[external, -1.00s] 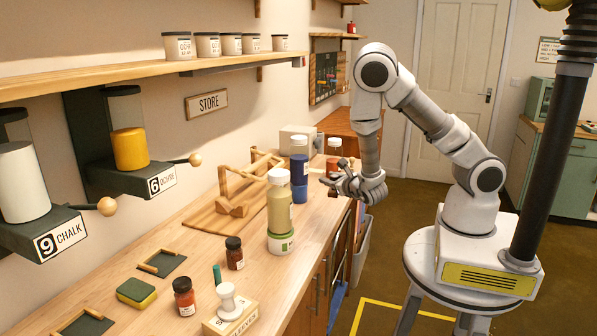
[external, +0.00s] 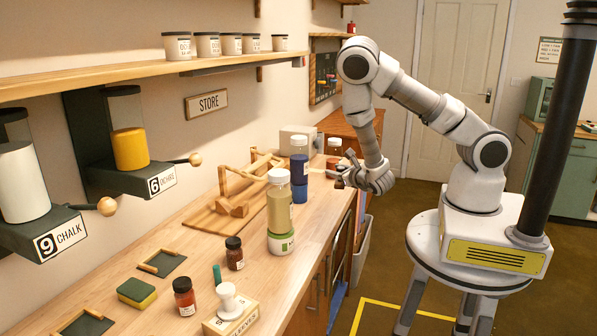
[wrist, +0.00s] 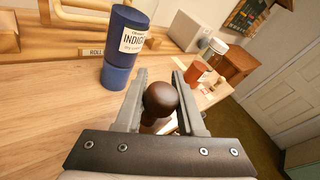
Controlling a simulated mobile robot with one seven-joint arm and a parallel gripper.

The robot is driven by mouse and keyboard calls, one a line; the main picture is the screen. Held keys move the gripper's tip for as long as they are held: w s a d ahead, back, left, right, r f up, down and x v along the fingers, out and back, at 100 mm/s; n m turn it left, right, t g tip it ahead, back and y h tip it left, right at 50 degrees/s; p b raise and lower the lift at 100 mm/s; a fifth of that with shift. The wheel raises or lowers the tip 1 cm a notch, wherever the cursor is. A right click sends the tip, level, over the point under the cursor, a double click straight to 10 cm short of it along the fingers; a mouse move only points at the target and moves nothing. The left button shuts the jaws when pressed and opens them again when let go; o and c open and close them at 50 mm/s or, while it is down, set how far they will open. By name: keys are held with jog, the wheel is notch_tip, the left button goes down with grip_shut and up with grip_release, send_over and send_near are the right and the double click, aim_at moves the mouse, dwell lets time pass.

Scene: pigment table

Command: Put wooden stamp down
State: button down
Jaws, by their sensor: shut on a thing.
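The wooden stamp shows in the wrist view as a dark brown rounded knob (wrist: 160,98) on a short handle between my fingers. Its lower part is mostly hidden by the knob and fingers. My gripper (wrist: 159,82) is shut on it. In the external view my gripper (external: 343,176) is at the far right edge of the wooden counter (external: 312,236), right of the blue jar. The stamp is small and dark there, and I cannot tell whether its base touches the counter.
A blue indigo jar (wrist: 125,45) stands close left of my fingers, with an orange-brown jar (wrist: 198,74) beyond on the right. A tall tan bottle on a green-labelled jar (external: 280,242) stands nearer the external camera. Several small jars and trays fill the front counter.

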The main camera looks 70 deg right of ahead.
jog(key=w+a+r+n+t+y+b, duration=0.15)
jog(key=w+a+r+b, duration=0.25)
jog(key=w+a+r, duration=0.45)
jog(key=w+a+r+n+t+y+b, duration=0.15)
jog(key=w+a+r+b, duration=0.35)
jog(key=w+a, duration=0.7)
jog(key=s+a+f+n+y+p, duration=0.1)
jog(key=s+a+f+n+y, duration=0.15)
jog(key=a, duration=0.65)
jog(key=s+a+f+y+p, duration=0.1)
jog(key=s+a+f, duration=0.2)
jog(key=f, duration=0.2)
jog(key=s+a+f+n+y+p, duration=0.1)
jog(key=s+a+f, duration=0.3)
jog(key=f, duration=0.2)
jog(key=s+a+f+t+y+p, duration=0.1)
jog(key=s+a+f, duration=0.2)
jog(key=f, duration=0.3)
jog(key=shift+s+a+n, duration=0.3)
jog(key=shift+a+n, duration=0.05)
jog(key=shift+a, duration=0.05)
jog(key=shift+f, duration=2.4)
